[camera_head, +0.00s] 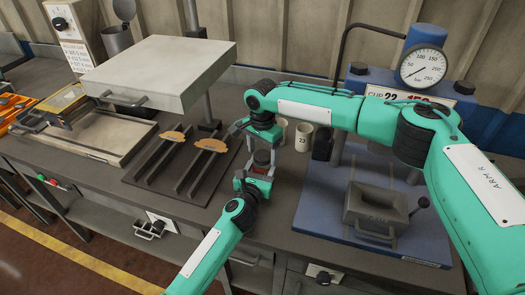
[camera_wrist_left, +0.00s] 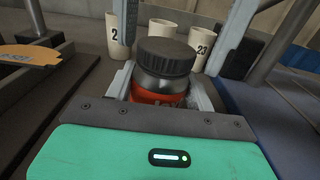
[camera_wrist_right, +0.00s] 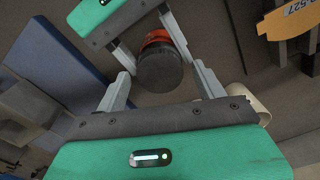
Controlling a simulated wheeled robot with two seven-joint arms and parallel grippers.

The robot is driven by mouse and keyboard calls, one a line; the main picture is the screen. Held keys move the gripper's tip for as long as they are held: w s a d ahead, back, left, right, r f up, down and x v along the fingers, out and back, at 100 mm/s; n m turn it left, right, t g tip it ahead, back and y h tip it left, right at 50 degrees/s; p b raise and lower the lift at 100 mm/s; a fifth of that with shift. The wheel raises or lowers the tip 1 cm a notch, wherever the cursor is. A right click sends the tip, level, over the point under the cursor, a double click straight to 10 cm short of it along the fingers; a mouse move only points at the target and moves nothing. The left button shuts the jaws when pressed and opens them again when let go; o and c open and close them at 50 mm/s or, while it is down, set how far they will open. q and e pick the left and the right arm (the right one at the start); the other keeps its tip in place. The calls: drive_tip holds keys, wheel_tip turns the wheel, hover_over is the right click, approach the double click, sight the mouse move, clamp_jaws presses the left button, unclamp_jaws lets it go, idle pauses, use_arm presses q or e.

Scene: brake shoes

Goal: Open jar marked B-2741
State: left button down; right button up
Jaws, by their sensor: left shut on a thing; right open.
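A jar (camera_wrist_left: 160,85) with a ribbed black lid (camera_wrist_left: 167,56), dark shiny shoulder and red-orange lower band stands upright between my left gripper's fingers. In the head view the jar (camera_head: 262,158) is small, and no marking on it is readable. My left gripper (camera_head: 258,175) is shut on the jar's body from the front. My right gripper (camera_head: 260,138) is open above the jar, pointing down. In the right wrist view the lid (camera_wrist_right: 160,72) lies between the right gripper's spread fingers, with gaps on both sides.
Cups, one marked 23 (camera_head: 303,137), stand close behind the jar. A rack with orange-brown brake shoes (camera_head: 210,145) is at left, beside a tray under a raised grey lid (camera_head: 160,70). A blue press with a gauge (camera_head: 422,67) and a grey mould (camera_head: 376,208) occupy the right.

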drive_tip(key=shift+r, duration=2.25)
drive_tip(key=shift+c, duration=0.4)
drive_tip(key=r+n, duration=0.1)
drive_tip(key=n, duration=0.1)
drive_tip(key=r+n, duration=0.1)
drive_tip(key=n, duration=0.1)
drive_tip(key=shift+n, duration=0.4)
drive_tip(key=n, duration=0.2)
drive_tip(key=r+n, duration=0.1)
drive_tip(key=n, duration=0.1)
drive_tip(key=shift+r, duration=0.2)
drive_tip(key=shift+f, duration=0.35)
wheel_tip(320, 180, down, 7)
drive_tip(key=shift+f, duration=0.15)
drive_tip(key=c, duration=1)
drive_tip(key=o, duration=1.1)
